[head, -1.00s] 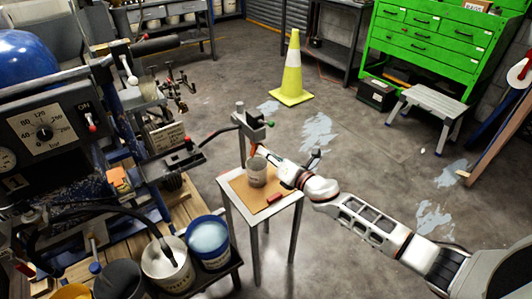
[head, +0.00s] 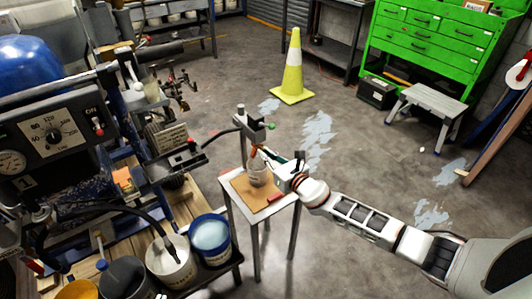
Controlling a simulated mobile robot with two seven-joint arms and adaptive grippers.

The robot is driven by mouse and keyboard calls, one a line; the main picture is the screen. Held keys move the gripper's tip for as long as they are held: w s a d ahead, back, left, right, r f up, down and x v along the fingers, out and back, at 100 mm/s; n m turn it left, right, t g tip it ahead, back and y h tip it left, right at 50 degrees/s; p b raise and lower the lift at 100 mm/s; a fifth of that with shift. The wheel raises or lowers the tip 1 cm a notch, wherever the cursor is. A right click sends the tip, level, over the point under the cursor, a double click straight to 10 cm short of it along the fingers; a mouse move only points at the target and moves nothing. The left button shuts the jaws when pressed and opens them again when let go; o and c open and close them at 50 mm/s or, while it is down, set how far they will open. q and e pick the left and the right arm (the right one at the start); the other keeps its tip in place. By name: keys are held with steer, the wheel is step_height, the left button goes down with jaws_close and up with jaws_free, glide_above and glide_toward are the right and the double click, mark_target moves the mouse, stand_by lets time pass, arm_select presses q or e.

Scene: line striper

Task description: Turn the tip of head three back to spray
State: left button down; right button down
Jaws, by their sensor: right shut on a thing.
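Head three appears to be the grey spray head (head: 250,128) clamped on a post at the back of a small stand. It has a green knob on its right side and a small orange-red part, seemingly its tip (head: 254,152), pointing down on the near side. My right gripper (head: 266,157) reaches in from the right, just above a small grey cup. It is shut on the tip, though its fingers hide most of the contact. The tip's exact turn is too small to read. My left gripper is not in view.
The stand's brown board (head: 240,188) bears the cup (head: 257,173) and a red piece (head: 276,198). The striper machine (head: 60,130) and open paint buckets (head: 209,235) fill the left. A yellow cone (head: 293,65) stands behind. Floor on the right is mostly clear.

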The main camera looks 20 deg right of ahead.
steer(key=shift+f, duration=0.25)
steer(key=c, duration=2.1)
jaws_free()
steer(key=shift+w, duration=0.1)
steer(key=shift+c, duration=0.2)
steer(key=shift+o, duration=0.9)
steer(key=shift+r, duration=0.1)
steer(key=o, duration=0.4)
steer(key=f+p+v, duration=0.1)
steer(key=p+v, duration=0.1)
steer(key=v, duration=0.5)
steer(key=shift+r, duration=0.5)
